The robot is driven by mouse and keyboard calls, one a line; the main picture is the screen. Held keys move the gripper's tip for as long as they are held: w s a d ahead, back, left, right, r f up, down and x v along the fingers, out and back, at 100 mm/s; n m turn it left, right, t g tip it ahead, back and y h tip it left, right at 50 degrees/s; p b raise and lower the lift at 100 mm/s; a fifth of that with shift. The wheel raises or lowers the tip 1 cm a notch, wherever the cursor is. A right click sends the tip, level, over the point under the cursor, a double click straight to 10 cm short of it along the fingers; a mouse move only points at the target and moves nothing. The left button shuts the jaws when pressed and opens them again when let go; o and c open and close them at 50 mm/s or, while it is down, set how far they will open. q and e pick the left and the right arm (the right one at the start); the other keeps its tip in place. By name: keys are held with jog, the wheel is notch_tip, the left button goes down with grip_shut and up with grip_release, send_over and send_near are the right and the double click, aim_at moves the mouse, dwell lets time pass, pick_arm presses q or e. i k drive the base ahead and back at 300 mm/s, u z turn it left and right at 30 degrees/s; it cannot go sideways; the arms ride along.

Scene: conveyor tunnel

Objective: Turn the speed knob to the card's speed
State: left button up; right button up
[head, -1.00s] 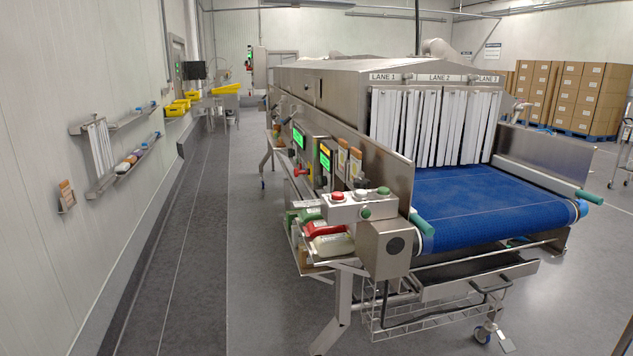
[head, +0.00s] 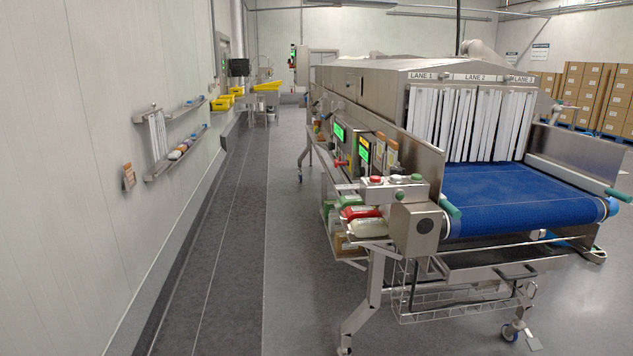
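The conveyor tunnel (head: 378,98) stands right of centre, with its control side facing the aisle on the left. Two lit green screens show on that side, a farther one (head: 339,131) and a nearer one (head: 364,155). A small red and yellow control (head: 340,163) sits below them; I cannot tell whether it is the speed knob. Orange and brown cards (head: 385,152) stand in holders beside the nearer screen. Their print is too small to read. Neither of my grippers is in view.
A button box (head: 392,187) with red, white and green buttons is at the near corner. The blue belt (head: 520,197) sticks out at right. The floor aisle (head: 237,240) at left is clear. Wall shelves (head: 176,152) hold small items; stacked cartons (head: 590,95) stand at the back right.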

aim_at(359, 171)
jog(key=z, duration=0.05)
jog(key=k, duration=0.5)
jog(key=u, duration=0.85)
jog(key=i, duration=2.5)
jog(key=z, duration=1.85)
jog(key=i, duration=1.1)
jog(key=z, duration=1)
